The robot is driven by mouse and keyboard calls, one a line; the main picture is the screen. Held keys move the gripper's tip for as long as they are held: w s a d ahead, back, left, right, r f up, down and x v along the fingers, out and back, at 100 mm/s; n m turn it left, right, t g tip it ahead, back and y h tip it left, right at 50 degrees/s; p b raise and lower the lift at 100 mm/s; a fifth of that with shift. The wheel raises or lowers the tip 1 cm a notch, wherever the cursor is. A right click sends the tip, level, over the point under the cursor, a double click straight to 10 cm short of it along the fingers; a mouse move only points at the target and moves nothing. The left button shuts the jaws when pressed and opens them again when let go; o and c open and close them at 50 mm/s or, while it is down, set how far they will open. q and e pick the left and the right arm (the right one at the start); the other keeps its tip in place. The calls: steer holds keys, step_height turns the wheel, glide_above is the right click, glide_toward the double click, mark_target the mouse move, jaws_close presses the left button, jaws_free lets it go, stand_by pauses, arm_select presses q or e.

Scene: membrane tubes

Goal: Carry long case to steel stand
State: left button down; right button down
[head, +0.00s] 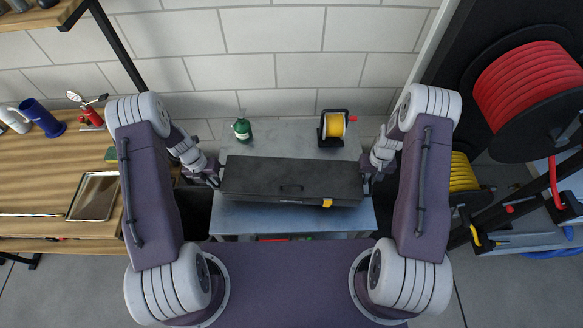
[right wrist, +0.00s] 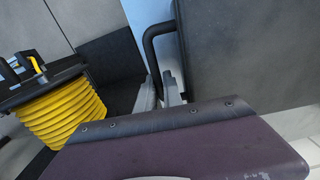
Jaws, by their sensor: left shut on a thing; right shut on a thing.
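The long case (head: 290,175) is a black box with a small handle and a yellow latch on its front. It lies level across the grey-blue steel stand (head: 290,221) in the head view; I cannot tell whether it touches the top. My left gripper (head: 215,178) is shut on its left end and my right gripper (head: 368,182) is shut on its right end. In the right wrist view the case (right wrist: 250,55) fills the upper right, with a black end handle (right wrist: 152,45). The fingers' contact is mostly hidden.
A green bottle (head: 242,129) and a yellow tape reel (head: 334,127) stand at the stand's back edge, behind the case. A wooden bench (head: 60,180) with a metal tray (head: 94,196) is at left. A red hose reel (head: 528,100) and yellow coil (head: 463,172) are at right.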

arm_select(q)
steer(key=shift+f, duration=0.1)
arm_select(e)
steer(key=shift+d+f, duration=0.1)
